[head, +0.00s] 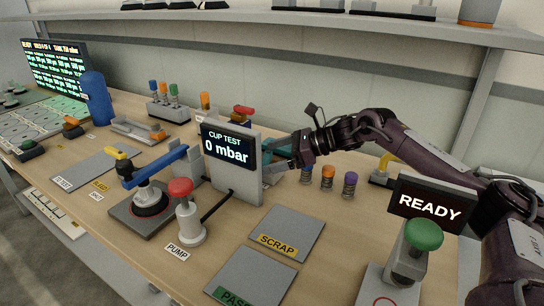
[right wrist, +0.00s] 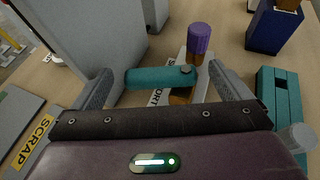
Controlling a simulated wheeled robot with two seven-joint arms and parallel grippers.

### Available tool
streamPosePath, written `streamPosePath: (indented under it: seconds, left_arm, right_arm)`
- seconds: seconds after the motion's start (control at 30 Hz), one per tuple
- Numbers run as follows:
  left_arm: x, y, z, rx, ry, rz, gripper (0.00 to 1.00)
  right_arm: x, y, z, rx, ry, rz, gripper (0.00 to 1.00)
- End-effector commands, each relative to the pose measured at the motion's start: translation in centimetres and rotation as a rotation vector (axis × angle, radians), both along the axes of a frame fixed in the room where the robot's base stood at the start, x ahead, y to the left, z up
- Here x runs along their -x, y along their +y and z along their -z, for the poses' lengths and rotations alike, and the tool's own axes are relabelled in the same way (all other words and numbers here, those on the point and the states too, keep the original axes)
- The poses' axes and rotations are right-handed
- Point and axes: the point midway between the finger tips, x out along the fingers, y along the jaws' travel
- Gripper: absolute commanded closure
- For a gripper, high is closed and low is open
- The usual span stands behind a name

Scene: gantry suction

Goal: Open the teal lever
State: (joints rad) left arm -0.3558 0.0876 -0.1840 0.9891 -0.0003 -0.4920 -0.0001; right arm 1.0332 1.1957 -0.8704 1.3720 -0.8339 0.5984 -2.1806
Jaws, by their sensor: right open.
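The teal lever (right wrist: 158,77) is a rounded teal bar, lying roughly crosswise between the fingers of my right gripper (right wrist: 160,85) in the right wrist view. The fingers are open, one near each end of the bar; I cannot tell whether they touch it. In the head view, the right gripper (head: 292,150) is just right of the CUP TEST display, by a teal part (head: 279,152). The display and gripper partly hide the lever there. My left gripper is not in view.
The CUP TEST display (head: 227,147) reads 0 mbar. A red-knobbed pump (head: 188,212) and a blue arm fixture (head: 150,172) stand to its left. A purple-topped cylinder (right wrist: 199,40) is just beyond the lever. A READY display (head: 431,205) and green button (head: 423,235) stand front right.

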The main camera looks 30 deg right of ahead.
Motion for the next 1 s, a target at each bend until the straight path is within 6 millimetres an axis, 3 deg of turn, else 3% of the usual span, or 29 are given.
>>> streamPosePath:
  seconds: [0.33, 0.73, 1.0]
  left_arm:
    - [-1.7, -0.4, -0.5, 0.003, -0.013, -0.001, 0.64]
    - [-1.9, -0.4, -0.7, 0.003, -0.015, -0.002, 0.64]
    - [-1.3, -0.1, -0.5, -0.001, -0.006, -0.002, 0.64]
  right_arm:
    - [3.1, -4.3, -2.1, 0.001, 0.000, 0.002, 0.03]
    - [3.9, -5.2, -2.7, -0.001, -0.001, 0.000, 0.03]
    - [3.9, -5.2, -2.7, 0.000, 0.000, 0.000, 0.35]
